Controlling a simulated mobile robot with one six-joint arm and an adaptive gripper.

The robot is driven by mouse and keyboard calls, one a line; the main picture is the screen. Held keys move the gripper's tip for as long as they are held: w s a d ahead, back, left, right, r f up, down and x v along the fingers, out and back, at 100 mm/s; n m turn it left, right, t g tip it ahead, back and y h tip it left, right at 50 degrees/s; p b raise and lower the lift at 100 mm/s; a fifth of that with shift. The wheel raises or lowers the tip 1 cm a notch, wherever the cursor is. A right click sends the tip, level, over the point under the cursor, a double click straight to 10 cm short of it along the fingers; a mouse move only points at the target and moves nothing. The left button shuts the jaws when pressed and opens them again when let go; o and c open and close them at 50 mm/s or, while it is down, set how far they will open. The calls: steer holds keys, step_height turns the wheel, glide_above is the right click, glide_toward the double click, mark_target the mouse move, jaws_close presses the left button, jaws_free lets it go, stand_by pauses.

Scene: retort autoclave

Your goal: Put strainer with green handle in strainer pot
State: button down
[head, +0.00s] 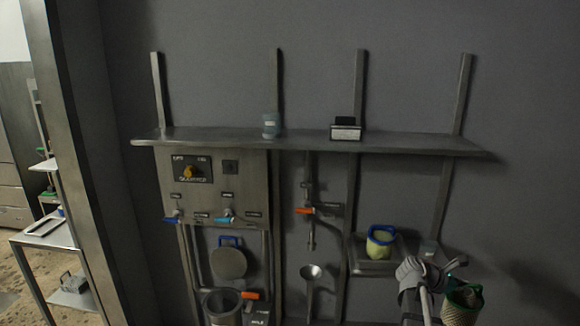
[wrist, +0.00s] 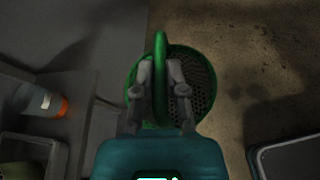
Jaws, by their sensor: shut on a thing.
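The strainer with the green handle (wrist: 160,43) is a round green-rimmed basket with a perforated wall. My gripper (wrist: 160,72) is shut on its handle, and the basket hangs below over the floor. In the head view the strainer (head: 464,304) is at the lower right, under my gripper (head: 453,276). A grey metal pot (head: 222,308) stands at the lower left; I cannot tell whether it is the strainer pot. A yellowish container with a blue rim or handle (head: 380,243) sits on a small wall shelf left of my gripper.
A long metal shelf (head: 400,143) spans the wall, holding a jar (head: 271,125) and a small box (head: 346,130). A control panel (head: 205,187) and taps are below. A metal-rimmed tray (wrist: 290,155) is at lower right in the wrist view. Floor beneath the strainer looks clear.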

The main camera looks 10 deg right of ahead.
steer(key=shift+r+p, duration=1.65)
steer(key=shift+r, duration=0.5)
